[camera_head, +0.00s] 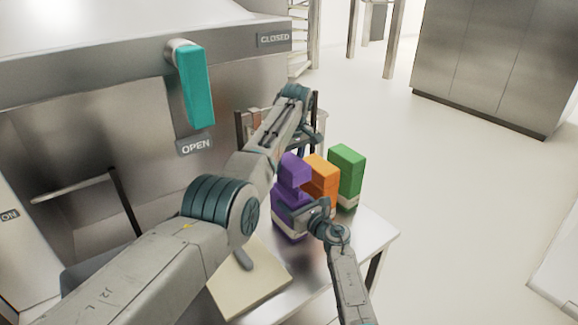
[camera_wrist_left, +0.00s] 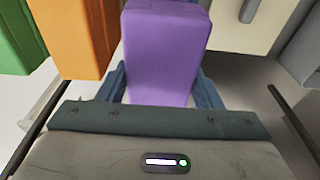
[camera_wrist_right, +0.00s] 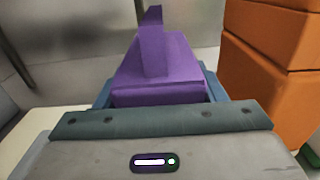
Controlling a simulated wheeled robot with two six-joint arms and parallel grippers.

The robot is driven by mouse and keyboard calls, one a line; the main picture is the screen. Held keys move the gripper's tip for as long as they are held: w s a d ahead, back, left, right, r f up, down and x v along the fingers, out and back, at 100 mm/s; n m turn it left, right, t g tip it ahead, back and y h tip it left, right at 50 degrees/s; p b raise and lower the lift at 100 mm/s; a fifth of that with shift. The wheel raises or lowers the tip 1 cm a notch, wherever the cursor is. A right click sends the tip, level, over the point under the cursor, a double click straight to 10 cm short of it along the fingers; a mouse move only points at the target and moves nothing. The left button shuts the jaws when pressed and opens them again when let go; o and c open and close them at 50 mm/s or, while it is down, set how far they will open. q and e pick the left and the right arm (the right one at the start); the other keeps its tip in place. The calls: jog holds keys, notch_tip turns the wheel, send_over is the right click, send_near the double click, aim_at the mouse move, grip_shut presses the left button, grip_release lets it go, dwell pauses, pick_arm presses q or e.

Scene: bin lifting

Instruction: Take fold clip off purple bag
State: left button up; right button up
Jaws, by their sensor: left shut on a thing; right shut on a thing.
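The purple bag (camera_head: 295,168) stands at the left end of a row of bags on a small table, with a stepped shape and a pale band near its base. My left gripper (camera_head: 308,140) reaches over from behind and is shut on the bag's upper part, purple between its fingers in the left wrist view (camera_wrist_left: 165,50). My right gripper (camera_head: 302,213) is shut on the bag's lower front. In the right wrist view the bag (camera_wrist_right: 160,65) sits between its fingers, with a narrow upright purple piece on top. I cannot make out a separate fold clip.
An orange bag (camera_head: 322,175) and a green bag (camera_head: 347,165) stand close to the right. A pale board (camera_head: 250,290) lies on the table (camera_head: 375,240). A steel machine with a teal handle (camera_head: 197,88) is at the left. Open floor is at the right.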

jog(key=o, duration=1.5)
jog(key=shift+c, duration=0.2)
jog(key=shift+s, duration=0.1)
